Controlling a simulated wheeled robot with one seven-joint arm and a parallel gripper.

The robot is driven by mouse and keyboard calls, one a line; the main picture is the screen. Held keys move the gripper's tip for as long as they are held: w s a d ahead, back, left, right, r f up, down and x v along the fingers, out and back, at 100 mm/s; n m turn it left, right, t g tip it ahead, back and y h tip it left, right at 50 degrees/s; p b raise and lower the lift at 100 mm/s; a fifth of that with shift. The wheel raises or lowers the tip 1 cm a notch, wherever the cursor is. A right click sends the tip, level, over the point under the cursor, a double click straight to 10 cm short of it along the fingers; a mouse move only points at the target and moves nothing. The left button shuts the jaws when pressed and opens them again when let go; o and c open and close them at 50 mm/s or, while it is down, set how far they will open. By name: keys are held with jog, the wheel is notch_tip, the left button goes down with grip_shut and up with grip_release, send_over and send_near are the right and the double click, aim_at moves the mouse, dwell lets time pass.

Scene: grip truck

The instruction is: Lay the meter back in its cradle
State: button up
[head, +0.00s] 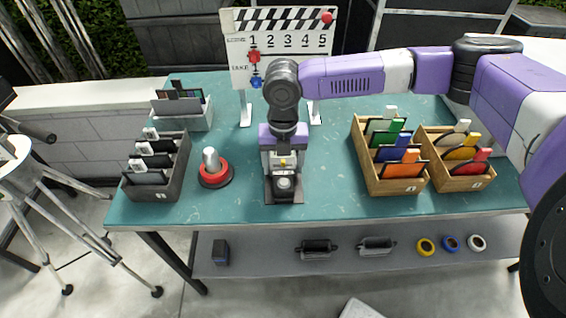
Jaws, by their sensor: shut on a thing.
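My gripper (283,168) points down at the middle of the green-topped table. It is shut on a small dark meter (284,184) with a pale round dome, which shows below the fingers. A dark flat cradle (284,199) lies on the table under and around the meter. The gripper hides much of both, so I cannot tell whether the meter rests in the cradle or is held just above it.
A red-ringed knob on a black base (214,172) stands to the left, by a dark file box (160,180). A grey box (183,115) is behind. Two wooden boxes (400,187) (462,184) with coloured cards stand right. A clapperboard (282,45) stands behind. Free table lies between.

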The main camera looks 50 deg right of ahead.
aim_at(283, 168)
jog(key=o, duration=2)
jog(key=shift+r, duration=3.9)
